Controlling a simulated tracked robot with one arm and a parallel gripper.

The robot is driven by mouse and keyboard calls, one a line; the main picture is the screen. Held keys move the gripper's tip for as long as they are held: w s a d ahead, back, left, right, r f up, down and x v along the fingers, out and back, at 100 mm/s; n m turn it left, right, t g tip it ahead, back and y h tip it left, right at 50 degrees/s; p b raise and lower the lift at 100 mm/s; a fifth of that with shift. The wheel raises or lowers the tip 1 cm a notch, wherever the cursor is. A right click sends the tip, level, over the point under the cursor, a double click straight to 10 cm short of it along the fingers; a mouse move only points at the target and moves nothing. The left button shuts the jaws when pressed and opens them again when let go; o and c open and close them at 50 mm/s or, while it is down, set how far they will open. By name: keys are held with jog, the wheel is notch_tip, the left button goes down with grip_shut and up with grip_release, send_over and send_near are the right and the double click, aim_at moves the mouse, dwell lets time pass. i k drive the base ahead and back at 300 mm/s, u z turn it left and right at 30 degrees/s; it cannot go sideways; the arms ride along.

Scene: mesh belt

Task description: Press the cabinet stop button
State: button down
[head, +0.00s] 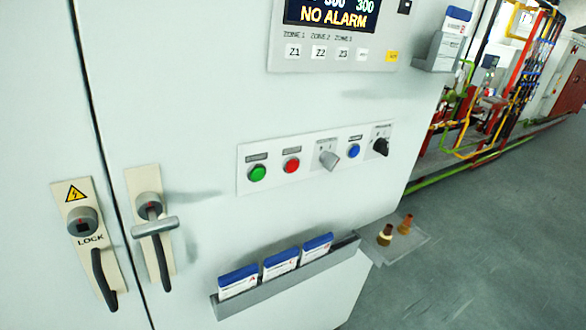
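The cabinet (200,95) fills the left and middle of the head view as a pale grey-white front, seen tilted. A white control strip (245,181) is on it, with a green button (257,173) at the left and a red button (291,166) beside it. Further right on the strip are a grey selector knob (328,159), a blue button (353,151) and a black knob (381,146). The small labels above them are too small to read. My gripper is not in view.
A display panel (330,12) reading "NO ALARM" is above the strip. Two door handles (153,228) (98,265) stick out at the left. Grey floor (490,230) is open at the right.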

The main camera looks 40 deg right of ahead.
aim_at(292, 166)
jog(key=u, duration=1.2)
jog(key=k, duration=1)
jog(key=z, duration=0.8)
jog(key=i, duration=1)
jog(key=u, duration=0.05)
